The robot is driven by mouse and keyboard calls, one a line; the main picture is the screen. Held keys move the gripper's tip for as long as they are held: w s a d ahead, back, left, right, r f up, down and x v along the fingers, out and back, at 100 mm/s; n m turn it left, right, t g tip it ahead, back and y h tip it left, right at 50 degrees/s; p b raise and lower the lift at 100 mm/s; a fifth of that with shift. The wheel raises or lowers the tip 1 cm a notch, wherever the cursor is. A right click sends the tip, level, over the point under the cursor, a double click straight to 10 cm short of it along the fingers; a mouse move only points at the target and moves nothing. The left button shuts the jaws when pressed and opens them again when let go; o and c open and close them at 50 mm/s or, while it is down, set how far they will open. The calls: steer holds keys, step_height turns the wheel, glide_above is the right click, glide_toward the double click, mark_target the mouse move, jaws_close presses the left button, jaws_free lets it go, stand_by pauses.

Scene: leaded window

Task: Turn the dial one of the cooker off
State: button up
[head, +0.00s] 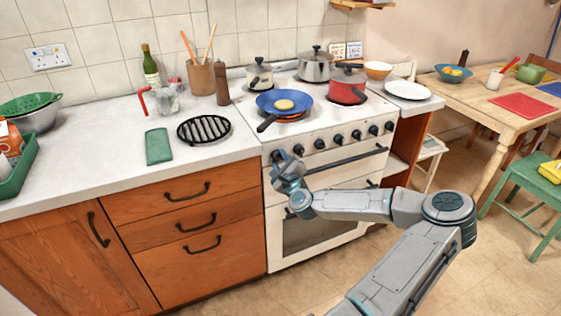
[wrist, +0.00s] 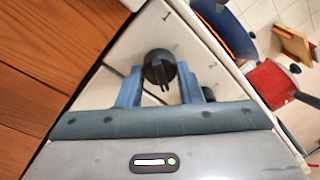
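The white cooker (head: 330,165) stands at the middle right of the counter, with a row of black dials along its front. In the wrist view one black dial (wrist: 158,66) sits between the tips of my gripper (wrist: 160,80), with a "1" marked on the panel near it. The two blue-grey fingers are apart, one on each side of the dial, and I see gaps between them and it. In the head view my gripper (head: 284,166) is at the left end of the dial row and partly hides the leftmost dial.
A blue frying pan (head: 283,104) with food sits on a glowing ring, its handle reaching out over the front left. An oven handle (head: 346,159) runs below the dials. Wooden drawers (head: 190,205) are to the left.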

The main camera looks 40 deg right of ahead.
steer(key=shift+c, duration=1)
steer(key=shift+f, duration=0.1)
steer(key=n+b, duration=0.3)
steer(key=n, duration=0.2)
steer(key=shift+f, duration=0.1)
steer(key=n+b, duration=0.4)
steer(key=n, duration=0.2)
steer(key=n+t+y+b, duration=0.1)
steer(key=n+b, duration=0.2)
steer(key=n, duration=0.4)
steer(key=n+y+b, duration=0.1)
steer(key=n+b, duration=0.3)
steer(key=n, duration=0.3)
steer(key=shift+d+t+b, duration=0.1)
steer(key=shift+t+b, duration=0.2)
steer(key=shift+b, duration=0.05)
steer(key=shift+r+n, duration=0.2)
steer(key=shift+n, duration=0.2)
